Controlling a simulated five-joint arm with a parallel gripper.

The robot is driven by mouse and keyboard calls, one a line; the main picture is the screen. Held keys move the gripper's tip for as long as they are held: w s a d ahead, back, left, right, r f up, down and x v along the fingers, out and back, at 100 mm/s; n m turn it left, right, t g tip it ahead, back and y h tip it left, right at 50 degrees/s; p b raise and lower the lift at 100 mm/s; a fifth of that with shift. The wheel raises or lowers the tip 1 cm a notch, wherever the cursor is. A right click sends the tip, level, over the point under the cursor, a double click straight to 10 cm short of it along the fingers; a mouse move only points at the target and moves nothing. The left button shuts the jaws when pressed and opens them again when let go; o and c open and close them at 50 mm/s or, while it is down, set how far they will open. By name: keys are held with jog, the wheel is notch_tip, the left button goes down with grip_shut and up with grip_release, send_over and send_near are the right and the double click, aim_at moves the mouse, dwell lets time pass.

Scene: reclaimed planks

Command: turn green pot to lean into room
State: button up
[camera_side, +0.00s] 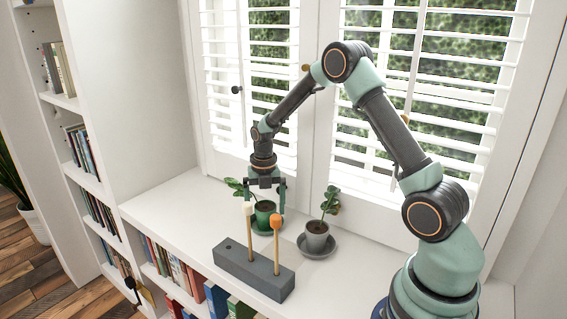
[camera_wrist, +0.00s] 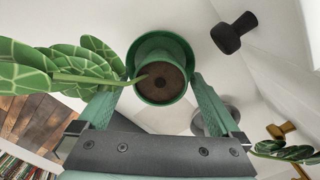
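The green pot (camera_side: 265,210) stands on a green saucer (camera_side: 257,230) on the white sill, near the shutters. It also shows in the wrist view (camera_wrist: 160,97), with dark soil. Its plant (camera_side: 236,187) leans left in the side view, along the sill, and left in the wrist view (camera_wrist: 70,68). My gripper (camera_side: 266,200) points down over the pot, a finger on either side. In the wrist view my gripper (camera_wrist: 161,85) is open, with a narrow gap between each fingertip and the pot's rim. Contact lower down cannot be seen.
A grey pot (camera_side: 317,236) with a plant stands on a grey saucer (camera_side: 317,249) to the right. A dark grey block (camera_side: 254,270) holding two upright sticks, white-topped and orange-topped (camera_side: 276,222), stands in front. Shutters (camera_side: 270,100) are behind. The sill's left is clear.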

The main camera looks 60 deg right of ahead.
notch_tip(320, 180, up, 11)
jog(key=s+a+r+m+t, duration=0.2)
jog(key=s+a+r+m, duration=0.4)
jog(key=r+m, duration=0.4)
jog(key=s+a+m+t, duration=0.1)
jog(key=s+a+m, duration=0.2)
jog(key=s+m, duration=0.2)
jog(key=s+a+m+t, duration=0.2)
jog(key=s+m, duration=0.3)
jog(key=m, duration=0.6)
jog(key=shift+a+m+t, duration=0.3)
jog(key=shift+a, duration=0.5)
jog(key=shift+w, duration=0.15)
